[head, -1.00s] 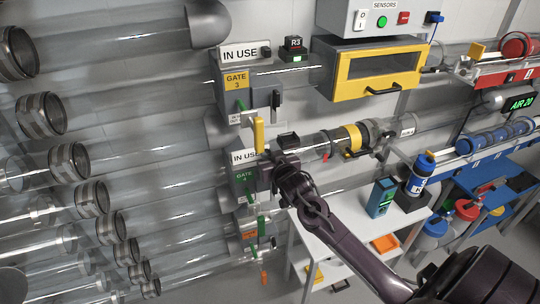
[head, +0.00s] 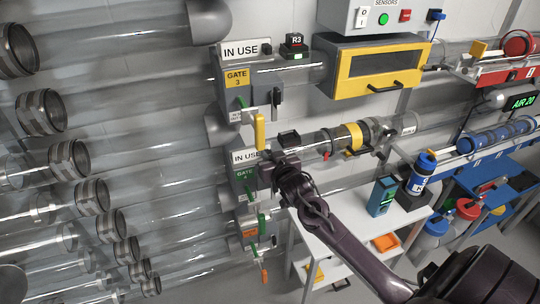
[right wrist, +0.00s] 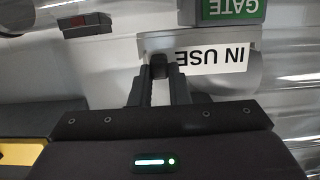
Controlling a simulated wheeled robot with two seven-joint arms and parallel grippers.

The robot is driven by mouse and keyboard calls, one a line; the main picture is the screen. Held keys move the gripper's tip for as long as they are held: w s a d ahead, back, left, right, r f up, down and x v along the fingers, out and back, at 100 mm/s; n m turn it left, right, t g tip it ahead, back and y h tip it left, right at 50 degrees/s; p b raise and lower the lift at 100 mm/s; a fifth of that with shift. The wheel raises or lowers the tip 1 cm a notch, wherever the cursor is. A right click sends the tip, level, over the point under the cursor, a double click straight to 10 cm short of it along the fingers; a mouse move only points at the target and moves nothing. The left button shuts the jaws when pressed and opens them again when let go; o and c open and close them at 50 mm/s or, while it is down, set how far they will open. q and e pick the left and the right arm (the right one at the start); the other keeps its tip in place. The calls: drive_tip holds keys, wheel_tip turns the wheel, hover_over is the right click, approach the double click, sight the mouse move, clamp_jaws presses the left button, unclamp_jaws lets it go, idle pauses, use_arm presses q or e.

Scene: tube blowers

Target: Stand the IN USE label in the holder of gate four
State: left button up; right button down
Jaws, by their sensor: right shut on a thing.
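The IN USE label (head: 245,156) is a white plate with black letters at the top of the grey gate four box (head: 238,187), which has a green GATE plate. In the right wrist view the label (right wrist: 218,58) appears upside down, beside the green plate (right wrist: 232,8). My right gripper (head: 266,158) is at the label's right end. The wrist view shows its fingers (right wrist: 159,68) shut on the label's dark end. The label is at the holder's place along the box top; I cannot tell whether it is seated. My left gripper is not in view.
Above, the gate three box (head: 236,80) bears its own IN USE label (head: 245,50). A yellow handle (head: 259,132) hangs close above my right gripper. Clear tubes run left and right of the gates. A white table (head: 325,235) stands below right.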

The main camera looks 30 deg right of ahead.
drive_tip(key=shift+f, duration=0.15)
drive_tip(key=c, duration=1.3)
unclamp_jaws()
drive_tip(key=b+v, duration=0.2)
drive_tip(key=v, duration=0.6)
drive_tip(key=shift+w, duration=0.1)
